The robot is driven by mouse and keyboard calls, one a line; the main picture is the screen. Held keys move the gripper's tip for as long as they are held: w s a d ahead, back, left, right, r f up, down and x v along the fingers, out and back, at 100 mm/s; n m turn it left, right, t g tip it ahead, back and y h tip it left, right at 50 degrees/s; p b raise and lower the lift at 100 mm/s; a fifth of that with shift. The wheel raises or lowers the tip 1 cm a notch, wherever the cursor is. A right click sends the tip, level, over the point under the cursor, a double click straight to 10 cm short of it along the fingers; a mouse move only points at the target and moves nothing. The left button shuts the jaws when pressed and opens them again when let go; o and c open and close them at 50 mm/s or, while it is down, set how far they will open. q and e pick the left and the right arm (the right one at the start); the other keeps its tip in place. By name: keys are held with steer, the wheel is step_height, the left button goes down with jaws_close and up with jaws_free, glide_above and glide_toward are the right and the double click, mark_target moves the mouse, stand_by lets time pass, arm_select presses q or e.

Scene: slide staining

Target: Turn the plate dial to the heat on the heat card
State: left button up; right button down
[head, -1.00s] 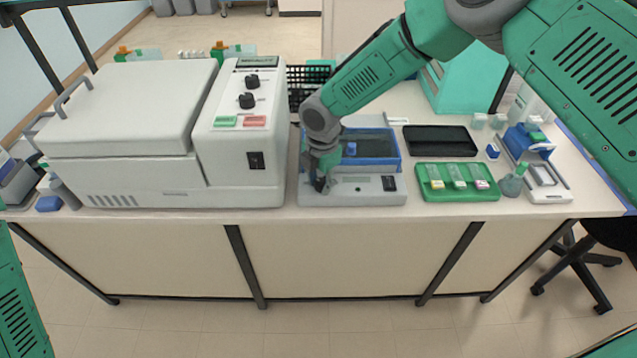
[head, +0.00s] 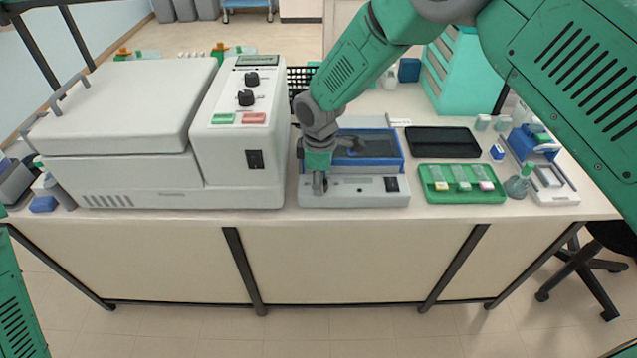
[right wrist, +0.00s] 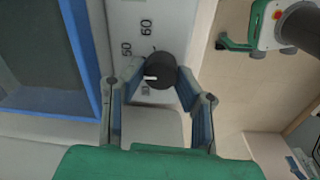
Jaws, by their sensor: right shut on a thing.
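The slide hot plate (head: 345,197) stands in the middle of the bench, a white base with a blue-rimmed dark top (head: 375,145). Its black dial (right wrist: 161,71) shows in the right wrist view, with a white pointer mark toward picture left. Printed numbers beside it include 60 and what looks like 50. My right gripper (head: 319,186) points down at the plate's front left; in the right wrist view its fingers (right wrist: 160,92) are on both sides of the dial, shut on it. A small white card (head: 399,122) stands behind the plate; its print is unreadable. My left gripper is out of view.
A large white machine (head: 235,170) stands close on the left. A black tray (head: 442,142), a green slide tray (head: 462,197) and a small flask (head: 517,186) are on the right. The bench's front edge is just before the plate.

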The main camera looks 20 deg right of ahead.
steer(key=m, duration=0.3)
steer(key=shift+w+d+r+m+b, duration=0.15)
steer(key=shift+w+m+b, duration=0.15)
steer(key=shift+m, duration=0.1)
steer(key=m, duration=0.3)
steer(key=shift+m, duration=0.3)
steer(key=m+b, duration=0.1)
steer(key=m, duration=0.5)
steer(key=shift+g, duration=0.3)
steer(key=shift+m, duration=0.3)
steer(key=shift+s, duration=0.1)
steer(key=c, duration=1.2)
jaws_free()
steer(key=r, duration=1.1)
steer(key=shift+a+r, duration=0.35)
